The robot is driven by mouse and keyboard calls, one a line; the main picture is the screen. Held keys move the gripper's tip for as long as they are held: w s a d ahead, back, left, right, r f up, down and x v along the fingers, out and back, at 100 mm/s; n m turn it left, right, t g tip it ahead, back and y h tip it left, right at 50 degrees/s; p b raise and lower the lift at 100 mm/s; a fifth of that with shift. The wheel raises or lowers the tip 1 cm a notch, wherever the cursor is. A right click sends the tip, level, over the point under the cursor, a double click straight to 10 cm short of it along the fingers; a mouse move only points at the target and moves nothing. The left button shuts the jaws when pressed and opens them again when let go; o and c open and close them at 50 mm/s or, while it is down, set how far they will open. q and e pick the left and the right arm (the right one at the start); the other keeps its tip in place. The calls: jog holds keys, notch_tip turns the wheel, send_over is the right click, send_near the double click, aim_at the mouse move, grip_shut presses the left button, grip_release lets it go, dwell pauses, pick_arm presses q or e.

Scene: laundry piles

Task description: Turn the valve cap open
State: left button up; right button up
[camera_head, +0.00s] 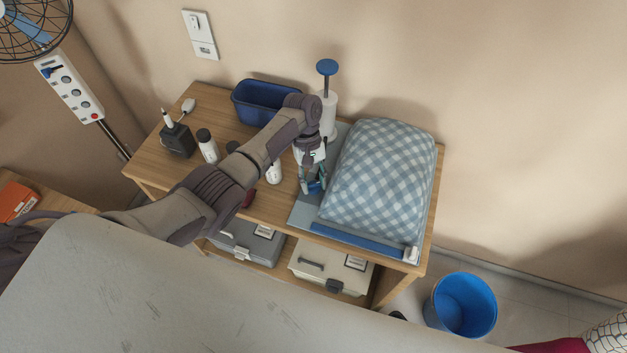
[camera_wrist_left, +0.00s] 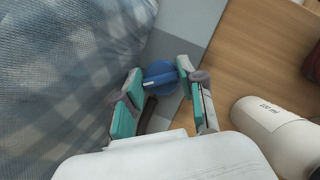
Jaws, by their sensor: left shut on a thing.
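The valve cap (camera_wrist_left: 160,76) is a round blue knob with a pale raised bar across it. It sits on a grey panel beside a blue-and-white checked bag (camera_head: 383,180); the bag also fills the left of the left wrist view (camera_wrist_left: 60,60). My left gripper (camera_head: 314,188) reaches down at the bag's left side. In the left wrist view its teal-padded fingers (camera_wrist_left: 155,88) stand on either side of the cap, shut on it. In the head view the gripper mostly covers the cap. My right gripper is not in view.
On the wooden table (camera_head: 160,160) stand a white pump with a blue handle (camera_head: 327,68), a blue bin (camera_head: 262,98) and several bottles, one white (camera_wrist_left: 275,122) near the gripper. Cases sit on the lower shelf. A blue bucket (camera_head: 462,305) stands on the floor.

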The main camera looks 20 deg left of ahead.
pick_arm(q)
jog(key=m+y, duration=0.1)
jog(key=m, duration=0.4)
jog(key=shift+g+y, duration=0.4)
jog(key=shift+m+y, duration=0.4)
jog(key=shift+m, duration=0.6)
jog(key=shift+d, duration=0.1)
jog(key=shift+m, duration=0.4)
jog(key=o, duration=1.1)
jog(key=shift+w, duration=0.1)
jog(key=shift+o, duration=0.2)
